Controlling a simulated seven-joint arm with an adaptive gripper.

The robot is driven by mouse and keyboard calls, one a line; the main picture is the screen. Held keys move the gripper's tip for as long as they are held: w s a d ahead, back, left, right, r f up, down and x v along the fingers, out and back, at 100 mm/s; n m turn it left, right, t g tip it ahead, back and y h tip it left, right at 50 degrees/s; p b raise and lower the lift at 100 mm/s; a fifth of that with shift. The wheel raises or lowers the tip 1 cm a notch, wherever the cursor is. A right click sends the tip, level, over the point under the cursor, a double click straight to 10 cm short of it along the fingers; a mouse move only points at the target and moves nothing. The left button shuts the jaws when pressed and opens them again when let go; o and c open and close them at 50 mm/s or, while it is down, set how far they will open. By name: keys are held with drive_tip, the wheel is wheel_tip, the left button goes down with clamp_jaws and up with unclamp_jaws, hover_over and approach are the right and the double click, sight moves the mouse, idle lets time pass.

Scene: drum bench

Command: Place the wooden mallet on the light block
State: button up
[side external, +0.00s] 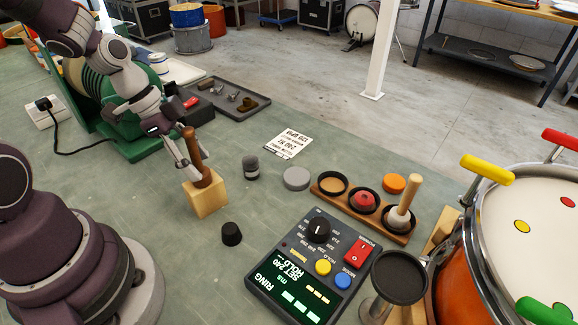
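A brown wooden mallet (194,148), shaped like a slim rod with a rounded top and a thicker lower end, stands nearly upright, slightly tilted. Its lower end overlaps the top of the light block (207,201), a pale wooden cube on the green bench. I cannot tell whether it rests on the block or is just above it. My gripper (190,170) points down with its fingers at the mallet, and seems shut around it. The fingers hide part of the mallet and the block's back left edge.
A black knob (231,234) and a grey cylinder (251,168) stand near the block. To the right are a grey disc (296,178), a wooden rack (335,198) with a pale-handled beater (404,203), a control box (312,265) and a drum (520,215). A grey tray (255,108) lies behind.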

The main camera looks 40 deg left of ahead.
drive_tip(key=v, duration=1.2)
drive_tip(key=s+d+r+n+t+y, duration=0.1)
drive_tip(key=d+n+t+y, duration=0.1)
drive_tip(key=d+n, duration=0.4)
drive_tip(key=shift+s+d+n+t+y, duration=0.35)
drive_tip(key=shift+n+y, duration=0.35)
drive_tip(key=shift+n, duration=1.3)
